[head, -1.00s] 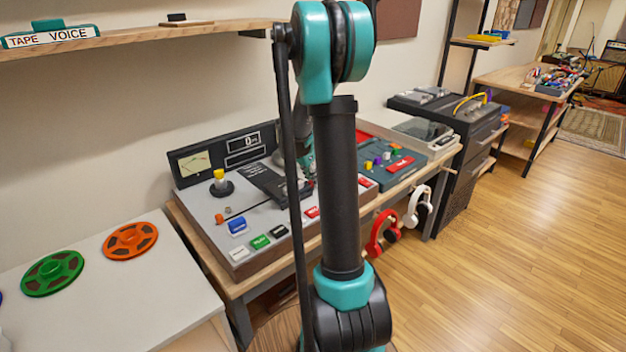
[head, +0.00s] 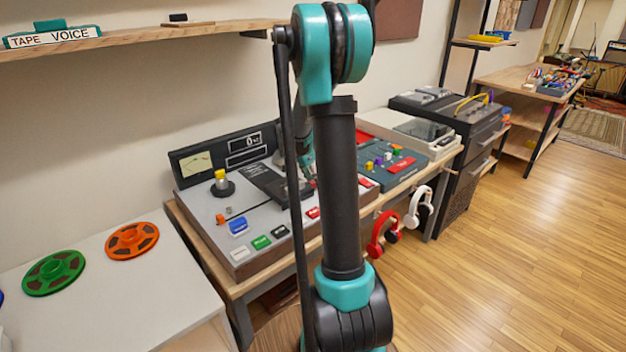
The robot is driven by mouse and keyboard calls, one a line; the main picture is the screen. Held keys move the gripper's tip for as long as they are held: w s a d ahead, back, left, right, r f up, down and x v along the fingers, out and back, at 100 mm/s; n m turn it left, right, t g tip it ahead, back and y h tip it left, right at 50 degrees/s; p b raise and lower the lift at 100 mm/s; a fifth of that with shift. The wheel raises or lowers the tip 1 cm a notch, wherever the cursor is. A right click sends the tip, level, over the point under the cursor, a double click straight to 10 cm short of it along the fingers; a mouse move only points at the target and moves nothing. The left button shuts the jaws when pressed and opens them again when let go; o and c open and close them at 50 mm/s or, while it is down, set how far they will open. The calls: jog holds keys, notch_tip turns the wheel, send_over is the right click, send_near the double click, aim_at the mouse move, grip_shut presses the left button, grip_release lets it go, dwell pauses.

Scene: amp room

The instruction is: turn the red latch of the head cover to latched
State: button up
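The tape machine (head: 213,213) stands on the wooden bench in the head view, with a meter panel at its back and colored buttons along its front. A dark, flat head cover (head: 262,180) lies on its top, closed as far as I can see. My arm stands in front of the machine's right part and hides much of it. A piece of my arm's teal end (head: 306,160) shows behind the dark link, near the right end of the cover. My gripper's fingers are hidden or too small to make out. I cannot make out the red latch or its position.
A yellow-topped knob (head: 221,183) stands left of the cover. A teal panel (head: 390,163) with small colored knobs sits to the right. Red headphones (head: 377,235) and white headphones (head: 416,210) hang at the bench front. Green and orange reels (head: 132,240) lie on the left table.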

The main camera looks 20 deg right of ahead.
jog(key=v, duration=1.2)
dwell(0.3)
jog(key=s+a+f+n, duration=0.2)
jog(key=s, duration=0.3)
jog(key=s+a+f+n+t+y, duration=0.1)
jog(key=s+a+f+n, duration=0.1)
jog(key=s+n, duration=0.1)
jog(key=s+a+f+n+y, duration=0.1)
jog(key=s+a+f+n, duration=0.1)
jog(key=s, duration=0.4)
jog(key=shift+s+a+f+n+t, duration=0.2)
jog(key=shift+s+f+n+t, duration=0.1)
jog(key=shift+s+f+n, duration=0.1)
jog(key=s+a+f+n+y, duration=0.1)
jog(key=s+a+f+n, duration=0.1)
jog(key=s, duration=0.4)
jog(key=s+a+f+n+t+y, duration=0.1)
jog(key=s+a+f+n, duration=0.1)
jog(key=s+f+n, duration=0.2)
jog(key=shift+s+a+f, duration=0.35)
jog(key=shift+s+f, duration=0.1)
jog(key=shift+s, duration=0.65)
